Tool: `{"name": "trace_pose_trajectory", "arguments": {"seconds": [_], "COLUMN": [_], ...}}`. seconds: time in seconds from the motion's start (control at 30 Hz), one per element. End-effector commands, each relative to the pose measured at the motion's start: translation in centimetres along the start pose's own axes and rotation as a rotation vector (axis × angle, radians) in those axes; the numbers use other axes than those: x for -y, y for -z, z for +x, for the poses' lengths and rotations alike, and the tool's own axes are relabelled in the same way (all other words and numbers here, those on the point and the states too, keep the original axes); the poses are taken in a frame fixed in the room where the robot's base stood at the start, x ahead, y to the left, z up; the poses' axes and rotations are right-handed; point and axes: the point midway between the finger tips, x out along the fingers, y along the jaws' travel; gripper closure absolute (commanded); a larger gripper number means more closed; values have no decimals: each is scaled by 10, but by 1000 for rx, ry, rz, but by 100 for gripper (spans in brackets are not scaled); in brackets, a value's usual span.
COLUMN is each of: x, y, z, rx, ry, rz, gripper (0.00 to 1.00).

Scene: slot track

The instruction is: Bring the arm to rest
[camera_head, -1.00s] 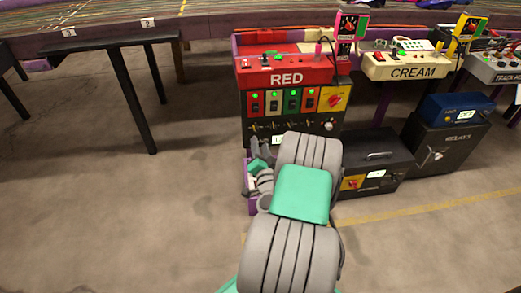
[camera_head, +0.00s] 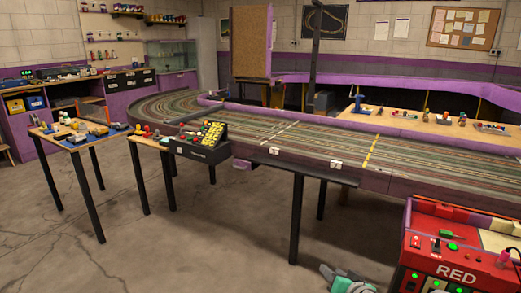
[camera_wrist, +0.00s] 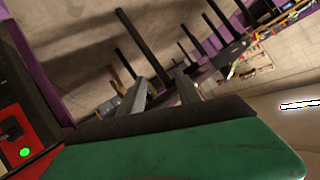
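My gripper (camera_wrist: 160,77) shows in the wrist view as two grey fingers standing apart beyond a dark bar and a green body. It is open, with nothing seen between the fingers. In the head view only a green and grey part of my arm shows at the bottom edge, left of the red control box (camera_head: 455,255). The gripper's fingers cannot be made out there. In the wrist view a red panel with a lit green button (camera_wrist: 25,153) is close at the left edge.
The slot track (camera_head: 330,150) on its purple-edged table runs across the middle. Small tables (camera_head: 75,138) with parts stand at the left, with a black control box (camera_head: 203,142) near them. The concrete floor (camera_head: 200,240) at the front left is clear.

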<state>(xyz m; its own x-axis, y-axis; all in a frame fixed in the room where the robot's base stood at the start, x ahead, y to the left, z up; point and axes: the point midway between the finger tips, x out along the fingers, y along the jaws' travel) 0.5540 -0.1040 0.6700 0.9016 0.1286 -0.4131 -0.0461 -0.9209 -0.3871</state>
Motion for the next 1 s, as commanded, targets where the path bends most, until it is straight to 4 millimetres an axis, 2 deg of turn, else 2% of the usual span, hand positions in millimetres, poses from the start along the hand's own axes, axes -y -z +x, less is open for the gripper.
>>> {"name": "trace_pose_trajectory", "arguments": {"seconds": [0.03, 0.1, 0.17, 0.2, 0.27, 0.3, 0.4, 0.5, 0.63, 0.9, 1.0], "x": [51, 93, 122, 140, 163, 175, 196, 204, 204, 202, 202], "y": [38, 51, 63, 72, 87, 97, 114, 119, 116, 113, 114], "z": [-26, -55, -87, -111, -152, -180, -242, -281, -297, -295, -295], "rx": [100, 253, 373, 447, 548, 608, 725, 794, 826, 827, 827], "ry": [20, 12, -12, -36, -80, -115, -194, -249, -275, -276, -276], "rz": [-73, -160, -221, -257, -297, -314, -329, -320, -310, -309, -309], "gripper": [60, 60, 60, 60, 60, 60, 60, 60, 60, 60, 64]}}
